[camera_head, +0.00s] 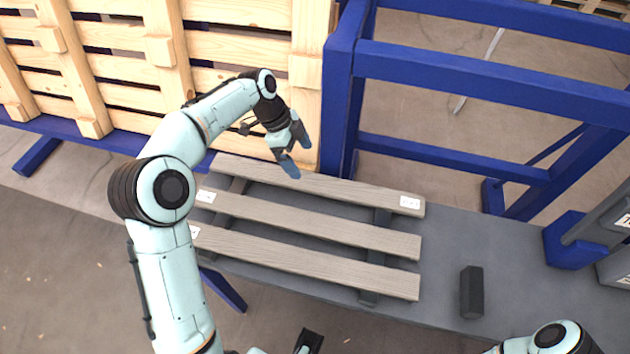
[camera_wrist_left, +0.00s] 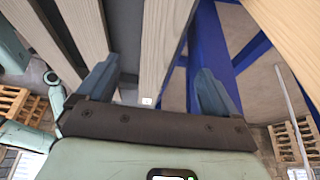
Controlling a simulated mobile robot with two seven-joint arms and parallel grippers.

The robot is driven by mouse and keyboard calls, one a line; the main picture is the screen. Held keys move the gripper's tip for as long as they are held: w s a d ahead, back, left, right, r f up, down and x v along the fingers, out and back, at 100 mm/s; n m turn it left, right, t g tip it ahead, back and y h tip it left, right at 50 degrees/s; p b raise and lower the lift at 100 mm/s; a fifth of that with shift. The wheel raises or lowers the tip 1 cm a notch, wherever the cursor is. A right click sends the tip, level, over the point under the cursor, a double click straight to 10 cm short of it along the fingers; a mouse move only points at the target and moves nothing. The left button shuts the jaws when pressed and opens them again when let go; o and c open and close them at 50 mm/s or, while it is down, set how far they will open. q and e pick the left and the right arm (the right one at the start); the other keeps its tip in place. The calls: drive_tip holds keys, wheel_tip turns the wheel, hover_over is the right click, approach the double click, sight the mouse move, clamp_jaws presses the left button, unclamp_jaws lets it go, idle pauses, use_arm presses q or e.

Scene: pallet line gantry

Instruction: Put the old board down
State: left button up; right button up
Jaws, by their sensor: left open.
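Three weathered grey-brown boards lie side by side: a far board (camera_head: 350,193), a middle board (camera_head: 315,226) and a near board (camera_head: 310,264). They lie across dark cross-pieces (camera_head: 369,297) on a grey bench (camera_head: 450,240). I cannot tell which one the task calls the old board. My left gripper (camera_head: 294,150) is open above the far board. In the left wrist view a board (camera_wrist_left: 163,50) shows between the open fingers (camera_wrist_left: 155,88), with space on both sides. Only part of my right arm shows at the bottom edge; its fingers are not clear.
A pale wooden pallet (camera_head: 230,45) leans upright behind the bench on the left. A blue steel frame (camera_head: 480,70) stands behind it on the right. A dark block (camera_head: 471,290) stands at the bench's front right. Bare bench lies right of the boards.

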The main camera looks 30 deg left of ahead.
sight(313, 182)
use_arm(q)
drive_tip(key=x, duration=0.3)
drive_tip(key=shift+w+d+f, duration=0.1)
drive_tip(key=shift+f, duration=0.1)
drive_tip(key=shift+a+b+x, duration=0.15)
drive_tip(key=shift+b+x, duration=0.05)
drive_tip(key=shift+x, duration=1.15)
drive_tip(key=shift+a+b+x, duration=0.1)
drive_tip(key=shift+b+x, duration=0.05)
drive_tip(key=shift+x, duration=1.2)
drive_tip(key=shift+f, duration=0.1)
drive_tip(key=c, duration=1.2)
drive_tip(key=shift+c, duration=0.6)
